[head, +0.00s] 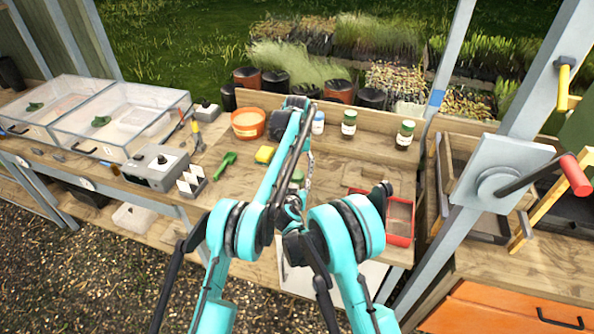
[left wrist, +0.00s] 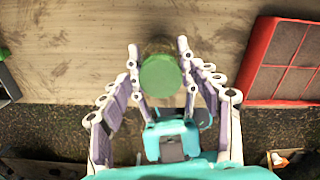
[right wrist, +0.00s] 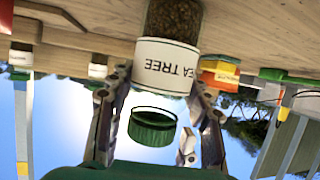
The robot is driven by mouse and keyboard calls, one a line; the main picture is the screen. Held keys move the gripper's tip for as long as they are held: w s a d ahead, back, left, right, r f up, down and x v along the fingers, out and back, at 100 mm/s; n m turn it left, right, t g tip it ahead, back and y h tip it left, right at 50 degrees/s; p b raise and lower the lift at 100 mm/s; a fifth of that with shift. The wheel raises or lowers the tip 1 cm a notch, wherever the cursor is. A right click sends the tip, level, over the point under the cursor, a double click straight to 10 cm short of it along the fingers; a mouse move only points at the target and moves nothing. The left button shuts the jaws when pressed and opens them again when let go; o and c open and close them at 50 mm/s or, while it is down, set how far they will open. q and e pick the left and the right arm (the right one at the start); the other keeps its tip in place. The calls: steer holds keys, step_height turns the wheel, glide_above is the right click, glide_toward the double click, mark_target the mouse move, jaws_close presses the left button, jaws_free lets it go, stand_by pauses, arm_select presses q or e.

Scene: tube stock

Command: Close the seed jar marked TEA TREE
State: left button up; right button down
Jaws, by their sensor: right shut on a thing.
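The seed jar (right wrist: 168,68), its label reading TEA TREE, appears upside down in the right wrist view, with brown seeds beyond the label. My right gripper (right wrist: 164,84) is shut around the jar at its label. The green lid (right wrist: 152,127) shows at the jar's mouth end, with a pale gap between label and lid. In the left wrist view the lid (left wrist: 160,75) is seen from above, between the fingertips of my left gripper (left wrist: 160,52), which touch it on both sides. In the head view my arms hide most of the jar; a bit of green lid (head: 297,176) shows.
Two green-lidded jars (head: 349,123) (head: 405,135) and a blue-lidded one (head: 318,122) stand along the backboard. A red-framed tray (head: 399,240) lies right of the grippers. A yellow sponge (head: 265,154), green scoop (head: 225,164) and orange pot (head: 248,123) are to the left.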

arm_select(q)
steer(key=shift+r, duration=2.25)
steer(key=shift+c, duration=0.3)
